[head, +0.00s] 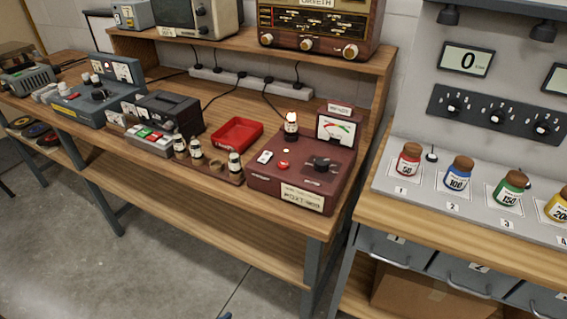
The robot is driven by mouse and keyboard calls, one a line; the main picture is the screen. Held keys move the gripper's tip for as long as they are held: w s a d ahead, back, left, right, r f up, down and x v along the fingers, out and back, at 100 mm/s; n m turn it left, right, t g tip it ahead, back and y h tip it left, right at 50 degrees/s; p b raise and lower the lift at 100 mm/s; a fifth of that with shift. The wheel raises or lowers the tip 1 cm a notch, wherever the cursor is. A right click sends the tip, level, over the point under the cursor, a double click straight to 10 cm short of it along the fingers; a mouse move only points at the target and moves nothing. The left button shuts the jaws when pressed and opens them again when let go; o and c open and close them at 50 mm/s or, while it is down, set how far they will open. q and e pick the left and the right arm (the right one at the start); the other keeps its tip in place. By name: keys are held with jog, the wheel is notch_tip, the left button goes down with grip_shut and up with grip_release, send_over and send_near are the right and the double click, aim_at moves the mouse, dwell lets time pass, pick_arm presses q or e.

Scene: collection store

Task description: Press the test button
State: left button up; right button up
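A maroon tester (300,180) with a sloped top stands near the right end of the wooden bench. A small round red button (283,165) sits on its top, next to a white rocker switch (264,157). A small lit lamp (285,151) is just behind the button. A black knob (321,163) is to the right, and a meter (336,130) with a coloured scale stands at the back. A glowing valve (291,125) stands upright at the tester's back left. Nothing covers the button.
A wooden rack (215,166) with 3 valves and a bare spot stands left of the tester. A red tray (236,133) lies behind it. A shelf with a radio (318,25) overhangs the back. A grey panel with coloured jars (459,173) is on the right. The floor in front is clear.

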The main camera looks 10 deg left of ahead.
pick_arm(q)
grip_shut()
dwell(1.5)
